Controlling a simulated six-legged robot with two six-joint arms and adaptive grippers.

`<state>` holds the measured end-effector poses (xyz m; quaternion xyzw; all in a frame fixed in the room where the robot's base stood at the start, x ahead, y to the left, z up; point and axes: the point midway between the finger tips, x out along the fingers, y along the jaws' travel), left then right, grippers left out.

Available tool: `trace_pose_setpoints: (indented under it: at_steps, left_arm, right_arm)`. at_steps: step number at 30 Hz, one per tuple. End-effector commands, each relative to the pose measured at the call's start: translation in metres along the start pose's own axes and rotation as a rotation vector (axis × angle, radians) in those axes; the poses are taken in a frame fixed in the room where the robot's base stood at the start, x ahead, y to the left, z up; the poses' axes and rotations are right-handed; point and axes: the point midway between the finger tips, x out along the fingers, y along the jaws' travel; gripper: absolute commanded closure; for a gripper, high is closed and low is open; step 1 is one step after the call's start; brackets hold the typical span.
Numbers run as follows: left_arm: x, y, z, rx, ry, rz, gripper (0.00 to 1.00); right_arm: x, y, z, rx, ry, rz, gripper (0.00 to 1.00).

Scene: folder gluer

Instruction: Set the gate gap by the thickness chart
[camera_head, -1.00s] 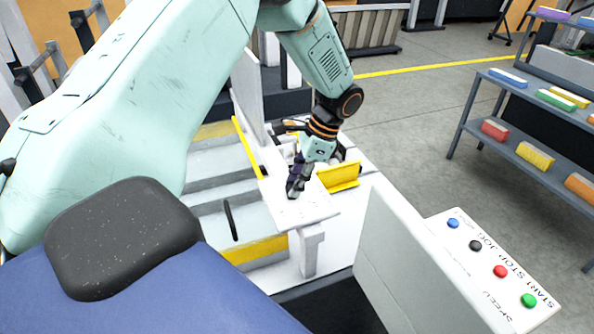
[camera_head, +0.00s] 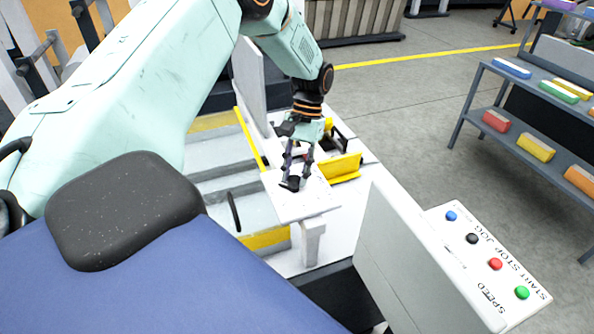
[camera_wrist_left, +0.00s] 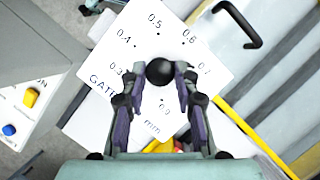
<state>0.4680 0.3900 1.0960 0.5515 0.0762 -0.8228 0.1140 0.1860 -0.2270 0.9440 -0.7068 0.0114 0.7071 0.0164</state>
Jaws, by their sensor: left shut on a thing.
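The white dial plate (camera_head: 310,203) lies on the machine; in the left wrist view the plate (camera_wrist_left: 125,55) reads "GATE" and "mm" with marks 0.3, 0.4, 0.5, 0.6, 0.7 and 0.9 around its middle. A round black knob (camera_wrist_left: 159,73) sits near its centre. My left gripper (camera_head: 291,180) comes down over the plate; in the left wrist view its fingers (camera_wrist_left: 160,76) are shut on the knob from both sides. The knob's pointer is hidden or too small to make out. No thickness chart can be made out. My right gripper is not in view.
Yellow guards (camera_head: 345,167) stand beside the plate. At the front right is a control panel (camera_head: 470,285) with blue, black, red and green buttons. A grey rack (camera_head: 480,95) with coloured blocks stands on the right. A black handle (camera_wrist_left: 240,25) shows in the left wrist view.

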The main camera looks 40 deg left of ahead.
Motion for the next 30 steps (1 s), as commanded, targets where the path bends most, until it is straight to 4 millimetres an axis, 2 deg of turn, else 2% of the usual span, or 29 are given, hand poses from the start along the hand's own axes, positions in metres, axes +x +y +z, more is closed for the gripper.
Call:
trace_pose_setpoints:
  at_steps: [1, 18, 30]
  left_arm:
    - [0.0065, -0.001, 0.0041, -0.044, -0.019, 0.02, 1.0]
    - [0.0061, -0.004, 0.0046, -0.52, -0.016, 0.213, 1.0]
    - [0.0061, -0.0047, 0.0053, -0.714, -0.015, 0.291, 1.0]
  right_arm:
    - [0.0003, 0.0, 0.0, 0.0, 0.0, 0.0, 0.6]
    - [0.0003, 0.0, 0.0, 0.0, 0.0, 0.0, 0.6]
    - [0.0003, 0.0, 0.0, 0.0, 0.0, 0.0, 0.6]
